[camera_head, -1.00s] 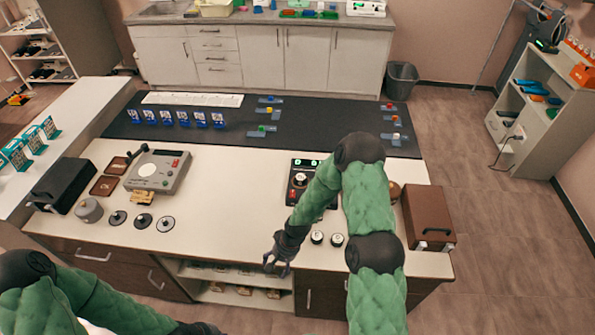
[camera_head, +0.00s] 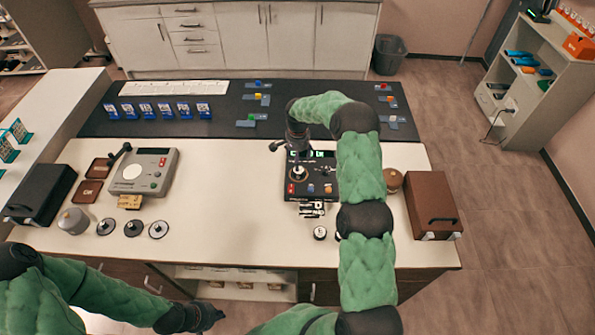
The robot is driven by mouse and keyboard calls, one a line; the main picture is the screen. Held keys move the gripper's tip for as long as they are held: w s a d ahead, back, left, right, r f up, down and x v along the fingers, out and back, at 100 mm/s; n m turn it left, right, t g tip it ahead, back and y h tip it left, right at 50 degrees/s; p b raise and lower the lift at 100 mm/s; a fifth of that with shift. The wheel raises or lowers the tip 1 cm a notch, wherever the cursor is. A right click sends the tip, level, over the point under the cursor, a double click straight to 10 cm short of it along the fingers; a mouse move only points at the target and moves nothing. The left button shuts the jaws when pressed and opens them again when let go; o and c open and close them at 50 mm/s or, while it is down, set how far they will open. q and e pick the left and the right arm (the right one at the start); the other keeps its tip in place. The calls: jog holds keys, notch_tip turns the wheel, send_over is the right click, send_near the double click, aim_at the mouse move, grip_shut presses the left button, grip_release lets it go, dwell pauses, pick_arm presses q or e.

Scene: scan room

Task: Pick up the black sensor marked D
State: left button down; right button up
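I cannot read a letter D on anything. A small round black piece with a pale marked top (camera_head: 320,233) sits on the counter in front of the black control box (camera_head: 297,188). Small black pieces with white marks (camera_head: 312,209) lie at the box's front edge.
A grey device (camera_head: 152,170) and black box (camera_head: 42,192) stand left, a brown case (camera_head: 432,203) right. Blue cards (camera_head: 162,111) and small coloured parts stand on the dark mat (camera_head: 222,125). The counter middle (camera_head: 230,205) is clear.

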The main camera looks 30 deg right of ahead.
jog(key=shift+w+d+f+p, duration=0.1)
jog(key=shift+f, duration=1.2)
jog(key=shift+w+d+f+p, duration=0.1)
jog(key=shift+w+f+p, duration=0.05)
jog(key=shift+f, duration=1.2)
jog(key=shift+w+d+f+p, duration=0.1)
jog(key=shift+f, duration=1.2)
jog(key=shift+c, duration=0.2)
jog(key=c, duration=1.3)
